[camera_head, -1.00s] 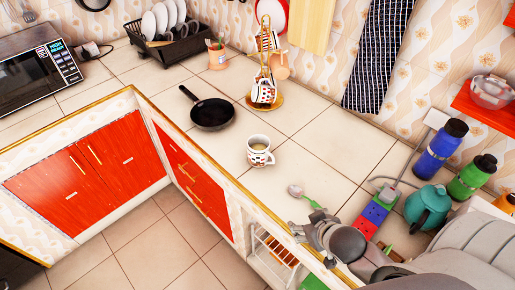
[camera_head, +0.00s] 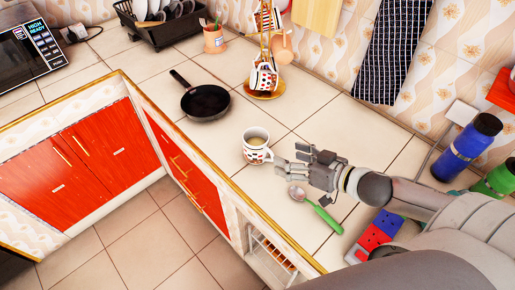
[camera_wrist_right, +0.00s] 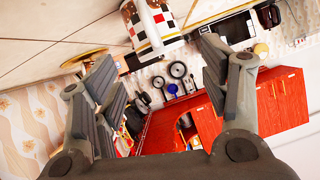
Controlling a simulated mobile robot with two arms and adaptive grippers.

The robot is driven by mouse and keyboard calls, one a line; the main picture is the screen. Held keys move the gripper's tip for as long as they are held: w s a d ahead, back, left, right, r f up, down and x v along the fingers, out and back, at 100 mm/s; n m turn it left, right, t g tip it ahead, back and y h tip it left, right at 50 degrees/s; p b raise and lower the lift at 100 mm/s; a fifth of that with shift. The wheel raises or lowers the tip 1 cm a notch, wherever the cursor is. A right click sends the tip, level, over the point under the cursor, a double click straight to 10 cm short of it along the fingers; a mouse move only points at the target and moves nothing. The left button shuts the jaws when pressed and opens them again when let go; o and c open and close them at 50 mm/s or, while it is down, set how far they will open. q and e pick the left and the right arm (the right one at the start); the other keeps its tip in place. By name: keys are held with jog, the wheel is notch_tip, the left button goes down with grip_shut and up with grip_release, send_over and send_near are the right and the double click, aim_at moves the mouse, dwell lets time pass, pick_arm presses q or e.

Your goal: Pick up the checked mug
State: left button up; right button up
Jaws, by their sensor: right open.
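The checked mug (camera_head: 256,148) is white with a dark and red checked band. In the right wrist view the mug (camera_wrist_right: 150,22) shows at the top, beyond and between the spread fingers (camera_wrist_right: 158,70). My left gripper is not in view.
A spoon with a green handle (camera_head: 325,217) lies under and in front of my right gripper. A black pan (camera_head: 205,102) stands left of the mug. A stand with similar mugs (camera_head: 264,78) is behind. A red and blue block (camera_head: 376,236) and blue bottle (camera_head: 467,149) are at right.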

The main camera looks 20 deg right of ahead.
aim_at(269, 149)
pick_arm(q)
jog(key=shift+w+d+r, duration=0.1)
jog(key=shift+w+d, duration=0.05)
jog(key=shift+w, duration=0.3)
pick_arm(e)
jog(key=shift+x, duration=2.05)
jog(key=shift+d+p+x, duration=0.15)
jog(key=shift+p+x, duration=0.2)
jog(key=shift+x, duration=0.5)
jog(key=shift+d+p+x, duration=0.2)
jog(key=shift+p+x, duration=0.15)
jog(key=shift+x, duration=1.5)
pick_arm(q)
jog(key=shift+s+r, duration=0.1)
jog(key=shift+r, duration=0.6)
pick_arm(e)
jog(key=c, duration=1.3)
jog(key=shift+r, duration=0.2)
